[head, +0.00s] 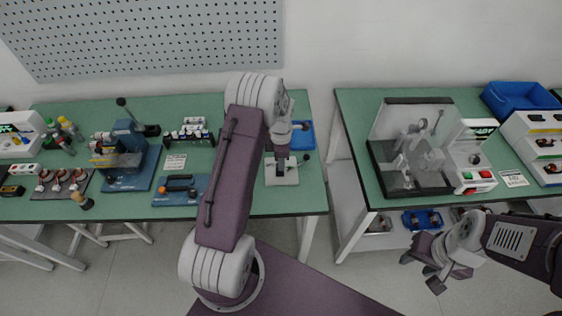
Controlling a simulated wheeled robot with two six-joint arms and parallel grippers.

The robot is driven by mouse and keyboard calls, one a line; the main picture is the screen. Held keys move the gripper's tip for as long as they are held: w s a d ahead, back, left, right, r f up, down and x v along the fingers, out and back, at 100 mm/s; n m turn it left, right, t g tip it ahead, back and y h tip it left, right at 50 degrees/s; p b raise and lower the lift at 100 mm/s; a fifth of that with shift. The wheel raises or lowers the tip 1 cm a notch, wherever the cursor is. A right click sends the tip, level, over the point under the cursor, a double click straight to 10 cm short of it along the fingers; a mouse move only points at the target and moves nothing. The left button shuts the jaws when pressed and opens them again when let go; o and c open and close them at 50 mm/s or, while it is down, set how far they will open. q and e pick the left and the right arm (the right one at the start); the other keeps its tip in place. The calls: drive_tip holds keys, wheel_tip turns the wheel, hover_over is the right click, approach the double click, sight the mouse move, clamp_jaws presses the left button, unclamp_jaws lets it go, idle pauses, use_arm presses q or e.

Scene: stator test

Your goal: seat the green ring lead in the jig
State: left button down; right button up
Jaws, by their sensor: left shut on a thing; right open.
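My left gripper (282,153) points down over a pale block-like fixture (283,177) near the front right of the left bench. This fixture may be the jig; its top is partly hidden by the gripper. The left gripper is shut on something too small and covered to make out. I cannot pick out the green ring lead, and I cannot tell whether the held thing touches the fixture. My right gripper (436,264) is open and empty, low in front of the right bench.
A blue tray (306,138) lies just right of the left gripper. A blue-based press (130,160), a blue tool stand (180,190) and a small rack (190,134) stand left of my arm. The right bench holds a clear-shielded tester (410,150) and a blue bin (515,97). A gap separates the benches.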

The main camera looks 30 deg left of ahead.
use_arm(q)
drive_tip(key=shift+s+f, duration=0.1)
drive_tip(key=shift+f, duration=0.6)
idle(0.8)
drive_tip(key=c, duration=1.3)
unclamp_jaws()
wheel_tip(320, 180, up, 9)
drive_tip(key=shift+r+b, duration=0.1)
drive_tip(key=shift+b, duration=0.35)
